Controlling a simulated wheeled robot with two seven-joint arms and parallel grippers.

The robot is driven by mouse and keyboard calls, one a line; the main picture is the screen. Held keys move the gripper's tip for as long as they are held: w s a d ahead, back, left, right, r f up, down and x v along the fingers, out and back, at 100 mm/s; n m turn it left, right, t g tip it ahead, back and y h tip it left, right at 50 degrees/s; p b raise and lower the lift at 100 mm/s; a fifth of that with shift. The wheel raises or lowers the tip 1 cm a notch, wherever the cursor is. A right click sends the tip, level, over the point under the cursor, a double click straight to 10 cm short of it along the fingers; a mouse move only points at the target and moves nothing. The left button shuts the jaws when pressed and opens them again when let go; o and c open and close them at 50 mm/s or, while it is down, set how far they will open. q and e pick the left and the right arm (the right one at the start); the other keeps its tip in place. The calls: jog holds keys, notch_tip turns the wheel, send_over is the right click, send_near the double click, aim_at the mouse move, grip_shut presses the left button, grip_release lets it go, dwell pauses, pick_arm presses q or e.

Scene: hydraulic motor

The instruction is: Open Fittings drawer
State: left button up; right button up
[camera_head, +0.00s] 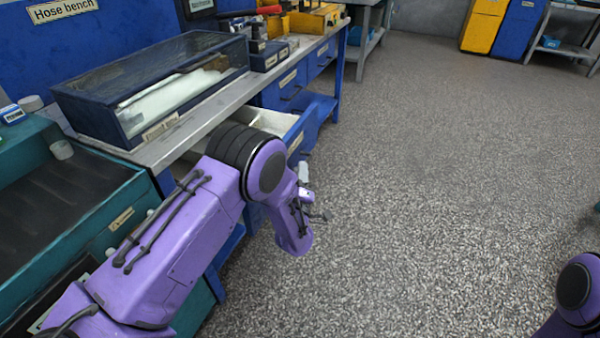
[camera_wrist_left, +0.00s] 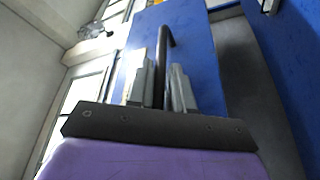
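A blue drawer stands pulled out from the bench in the head view; its pale inside (camera_head: 262,121) and labelled front (camera_head: 296,146) show. The label is too small to read, so I cannot confirm it says Fittings. My left arm covers part of the drawer. In the left wrist view, my left gripper (camera_wrist_left: 163,68) has its two grey fingers close on either side of a dark bar handle (camera_wrist_left: 166,38), in front of a blue panel (camera_wrist_left: 200,50). The fingers appear closed on the handle. In the head view the fingertips are hard to make out. My right gripper is out of view.
A glass-lidded case (camera_head: 155,85) sits on the grey bench top (camera_head: 195,125). Other blue drawers (camera_head: 290,85) are shut beyond the open one. A teal cabinet (camera_head: 120,200) stands at left. The speckled floor (camera_head: 430,180) to the right is clear.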

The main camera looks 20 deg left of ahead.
pick_arm(q)
jog(key=v, duration=1)
jog(key=shift+s, duration=0.3)
jog(key=shift+f, duration=0.1)
jog(key=s+a+f+m+g+h, duration=0.2)
jog(key=s+f+m+g, duration=0.35)
jog(key=f, duration=0.25)
jog(key=s+a+f+m+g+h, duration=0.2)
jog(key=s+f+m+g, duration=0.2)
jog(key=s+f, duration=0.35)
jog(key=s+a+f+g, duration=0.2)
jog(key=s+g, duration=0.1)
jog(key=s, duration=0.6)
jog(key=s+a+f+g, duration=0.1)
jog(key=s+f+g, duration=0.2)
jog(key=s, duration=0.6)
notch_tip(320, 180, up, 13)
jog(key=p, duration=1.3)
jog(key=shift+s+a, duration=0.25)
jog(key=shift+a, duration=0.05)
